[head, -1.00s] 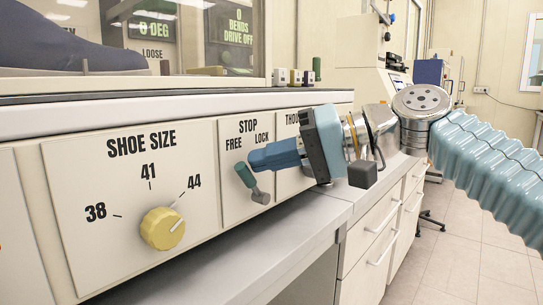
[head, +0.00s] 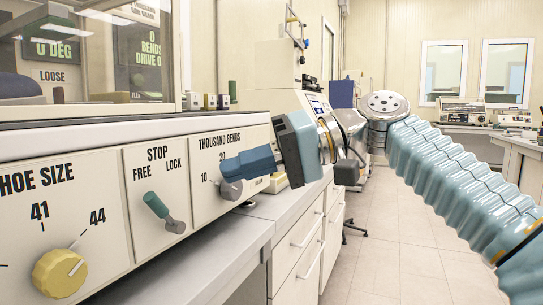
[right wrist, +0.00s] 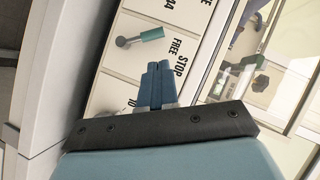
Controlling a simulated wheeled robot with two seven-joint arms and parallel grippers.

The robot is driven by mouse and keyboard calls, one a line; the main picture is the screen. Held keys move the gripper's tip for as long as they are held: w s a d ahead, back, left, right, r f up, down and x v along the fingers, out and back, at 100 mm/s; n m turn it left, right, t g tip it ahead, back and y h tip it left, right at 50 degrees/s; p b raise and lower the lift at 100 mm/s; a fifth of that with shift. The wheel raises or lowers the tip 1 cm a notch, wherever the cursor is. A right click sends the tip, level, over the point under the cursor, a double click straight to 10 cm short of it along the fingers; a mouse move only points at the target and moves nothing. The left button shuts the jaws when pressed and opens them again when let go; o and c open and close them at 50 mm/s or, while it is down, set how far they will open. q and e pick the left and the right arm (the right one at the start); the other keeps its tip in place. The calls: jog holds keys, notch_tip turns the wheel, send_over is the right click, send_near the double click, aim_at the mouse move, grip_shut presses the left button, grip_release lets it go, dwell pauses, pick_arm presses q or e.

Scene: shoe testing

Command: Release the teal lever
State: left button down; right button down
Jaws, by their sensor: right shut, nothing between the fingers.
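The teal lever (head: 156,206) sits on the STOP panel (head: 142,240) of the machine front. Its teal grip points up and left, toward the word FREE, from a grey pivot. In the right wrist view the lever (right wrist: 151,34) shows ahead of the fingers, apart from them. My right gripper (head: 226,168) is shut and empty. Its blue fingers are in front of the THOUSAND BENDS panel, right of the lever, and partly hide that panel's grey knob (head: 231,190). The fingers also show closed together in the right wrist view (right wrist: 159,68). My left gripper is not in view.
A yellow SHOE SIZE knob (head: 60,273) is at the lower left. A grey ledge (head: 200,250) runs below the panels. Drawers (head: 298,245) stand to the right, with open floor (head: 400,235) beyond. A glazed chamber (head: 90,60) is above.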

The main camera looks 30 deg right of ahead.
jog(key=v, duration=0.5)
jog(key=shift+w, duration=0.1)
dwell(0.3)
